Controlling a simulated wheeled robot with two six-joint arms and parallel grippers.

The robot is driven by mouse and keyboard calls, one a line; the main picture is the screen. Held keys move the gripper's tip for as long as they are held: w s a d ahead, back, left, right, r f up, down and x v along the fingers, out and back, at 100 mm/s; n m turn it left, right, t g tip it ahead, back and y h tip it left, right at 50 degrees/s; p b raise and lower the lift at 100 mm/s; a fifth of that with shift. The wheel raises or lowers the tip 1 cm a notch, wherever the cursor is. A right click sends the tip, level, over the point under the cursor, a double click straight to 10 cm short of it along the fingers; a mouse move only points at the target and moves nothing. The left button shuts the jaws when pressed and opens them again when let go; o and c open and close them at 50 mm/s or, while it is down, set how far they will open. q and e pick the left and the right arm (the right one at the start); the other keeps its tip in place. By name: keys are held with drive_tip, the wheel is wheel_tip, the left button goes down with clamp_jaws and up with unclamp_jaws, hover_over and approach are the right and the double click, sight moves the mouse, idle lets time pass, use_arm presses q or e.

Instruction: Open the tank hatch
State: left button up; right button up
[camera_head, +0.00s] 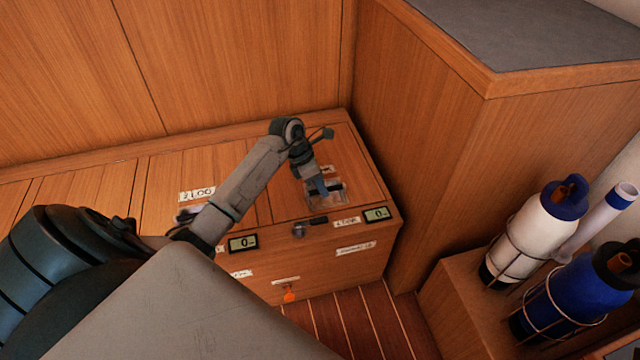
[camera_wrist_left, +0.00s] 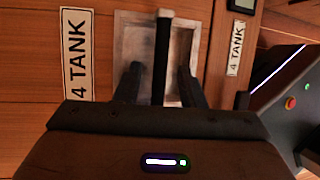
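The tank hatch (camera_head: 352,160) is a wooden lid panel in the top of the bench, lying flat. A pale square recessed plate (camera_head: 342,193) is set near its front edge; it also shows in the left wrist view (camera_wrist_left: 124,45). My left gripper (camera_head: 322,188) is over this plate, pointing down. In the left wrist view its two dark fingers (camera_wrist_left: 160,85) are apart. A dark upright bar (camera_wrist_left: 162,55) shows between them, with gaps on both sides; I cannot tell where its base is fixed. "4 TANK" labels (camera_wrist_left: 77,53) flank the plate. My right gripper is not in view.
Two small displays (camera_head: 243,243) (camera_head: 377,214) sit along the bench's front edge. An orange tag (camera_head: 289,295) hangs on the front. A tall wooden cabinet (camera_head: 440,150) stands close on the right. A white bottle (camera_head: 530,235) and a blue bottle (camera_head: 575,300) stand at lower right.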

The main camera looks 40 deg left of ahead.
use_arm(q)
clamp_jaws()
